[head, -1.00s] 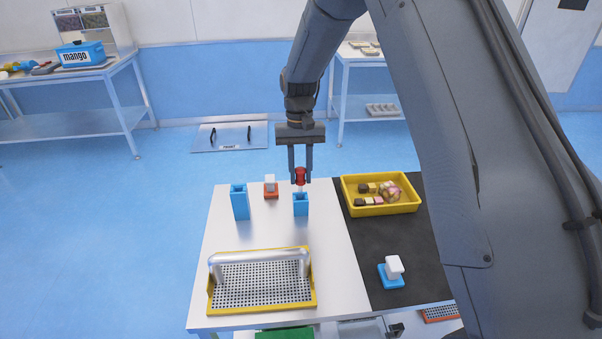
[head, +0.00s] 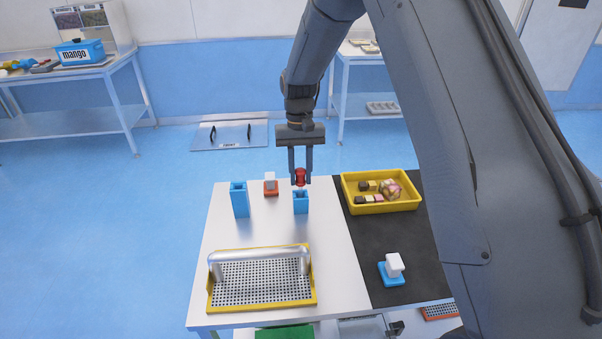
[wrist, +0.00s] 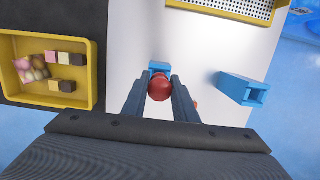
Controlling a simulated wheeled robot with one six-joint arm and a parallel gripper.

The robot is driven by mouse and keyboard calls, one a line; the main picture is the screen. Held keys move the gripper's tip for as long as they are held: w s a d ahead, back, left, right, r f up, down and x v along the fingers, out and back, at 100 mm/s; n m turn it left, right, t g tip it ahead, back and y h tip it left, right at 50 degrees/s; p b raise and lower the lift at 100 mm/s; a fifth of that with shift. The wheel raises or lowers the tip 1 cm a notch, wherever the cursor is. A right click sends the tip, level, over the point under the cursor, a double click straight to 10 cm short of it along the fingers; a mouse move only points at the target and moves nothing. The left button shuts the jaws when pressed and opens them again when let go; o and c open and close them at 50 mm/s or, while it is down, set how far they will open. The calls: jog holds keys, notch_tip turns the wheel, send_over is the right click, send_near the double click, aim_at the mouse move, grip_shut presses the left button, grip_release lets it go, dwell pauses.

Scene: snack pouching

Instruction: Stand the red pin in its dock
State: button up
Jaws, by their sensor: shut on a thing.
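The red pin (head: 300,177) is between the fingers of my gripper (head: 300,181), which is shut on it. The pin is upright, directly above a short blue socket block (head: 301,204) on the white table. The pin's lower end is at the block's top; I cannot tell whether it has entered. In the wrist view, the pin's round red head (wrist: 159,88) sits between my fingertips (wrist: 159,92), and part of the short blue block (wrist: 159,66) shows behind it. A taller blue open-topped block (head: 239,201) stands to the left.
A red-based white-topped item (head: 270,186) stands between the blue blocks. A yellow tray (head: 381,211) of sweets and a blue-based white-topped item (head: 391,275) are on the black mat at right. A yellow-rimmed perforated tray (head: 262,307) with a handle lies in front.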

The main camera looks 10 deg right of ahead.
aim_at(300, 185)
jog(key=shift+f+b, duration=0.85)
jog(key=shift+f, duration=1.25)
jog(key=o, duration=1.2)
jog(key=shift+c, duration=0.2)
jog(key=shift+w+r+b, duration=0.2)
jog(key=shift+r+b, duration=0.25)
jog(key=shift+r, duration=0.85)
jog(key=shift+w+r+b, duration=0.2)
jog(key=shift+r+b, duration=0.2)
jog(key=shift+r, duration=0.85)
jog(key=shift+w+r+b, duration=0.2)
jog(key=shift+r+b, duration=0.25)
jog(key=shift+r, duration=0.85)
jog(key=shift+s+d, duration=0.35)
jog(key=s+d+f+t, duration=0.1)
jog(key=s+d, duration=0.5)
jog(key=s, duration=0.6)
jog(key=s+d+f+t, duration=0.1)
jog(key=s+d, duration=0.4)
jog(key=s, duration=0.7)
jog(key=shift+d+t+b, duration=0.35)
jog(key=shift+t+b, duration=0.1)
jog(key=shift+t, duration=0.15)
